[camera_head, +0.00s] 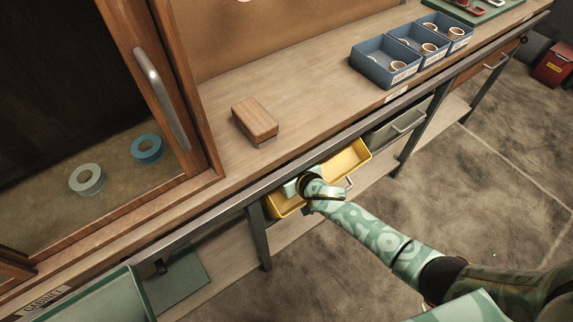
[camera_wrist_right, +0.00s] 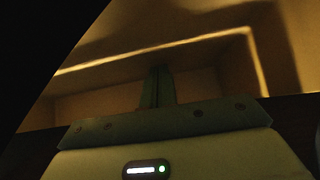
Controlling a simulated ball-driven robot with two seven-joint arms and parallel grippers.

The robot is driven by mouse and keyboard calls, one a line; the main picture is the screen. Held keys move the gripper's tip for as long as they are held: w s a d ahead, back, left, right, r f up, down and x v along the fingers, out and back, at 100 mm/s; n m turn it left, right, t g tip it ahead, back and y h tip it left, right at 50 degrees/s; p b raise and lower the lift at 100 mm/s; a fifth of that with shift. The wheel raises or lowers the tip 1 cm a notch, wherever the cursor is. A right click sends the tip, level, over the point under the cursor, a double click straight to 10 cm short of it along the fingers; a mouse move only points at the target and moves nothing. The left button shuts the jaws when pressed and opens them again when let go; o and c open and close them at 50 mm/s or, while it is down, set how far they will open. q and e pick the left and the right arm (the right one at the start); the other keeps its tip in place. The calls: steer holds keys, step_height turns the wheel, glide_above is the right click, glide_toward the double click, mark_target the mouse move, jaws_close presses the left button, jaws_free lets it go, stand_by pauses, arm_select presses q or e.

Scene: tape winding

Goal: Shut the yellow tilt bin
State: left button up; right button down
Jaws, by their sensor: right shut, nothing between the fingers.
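The yellow tilt bin (camera_head: 349,159) hangs under the front edge of the workbench. It is tilted out, with its open top and part of its inside showing. My right gripper (camera_head: 293,187) reaches over the left part of the bin and hides some of it; its fingertips are hard to make out there. In the right wrist view, my shut, empty gripper fingers (camera_wrist_right: 158,88) point at dim, yellowish-brown walls (camera_wrist_right: 205,62), seemingly the bin's inside. I cannot tell whether the fingers touch it. My left gripper is not in view.
A grey bin (camera_head: 396,128) with a handle sits right of the yellow one. On the bench (camera_head: 300,75) are a wooden block (camera_head: 255,119) and blue trays (camera_head: 386,75) holding rings. A cabinet (camera_head: 195,90) with tape rolls stands left. Floor in front is clear.

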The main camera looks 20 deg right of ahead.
steer(key=shift+w+f, duration=0.1)
stand_by(0.3)
steer(key=shift+w, duration=0.15)
steer(key=shift+w+a+g+p, duration=0.3)
steer(key=shift+w+g+p, duration=0.3)
steer(key=shift+p, duration=0.45)
steer(key=shift+w+a+f+h+b, duration=0.2)
steer(key=shift+w+f+b, duration=0.15)
steer(key=shift+f, duration=0.15)
steer(key=shift+w+a+f+h+b, duration=0.15)
steer(key=shift+w+f+b, duration=0.15)
steer(key=shift+f, duration=0.2)
steer(key=shift+w+a+f+g+p, duration=0.15)
steer(key=shift+w+g+p, duration=0.2)
steer(key=shift+g, duration=0.05)
steer(key=shift+w+f, duration=0.2)
steer(key=shift+w, duration=0.05)
steer(key=shift+f, duration=0.1)
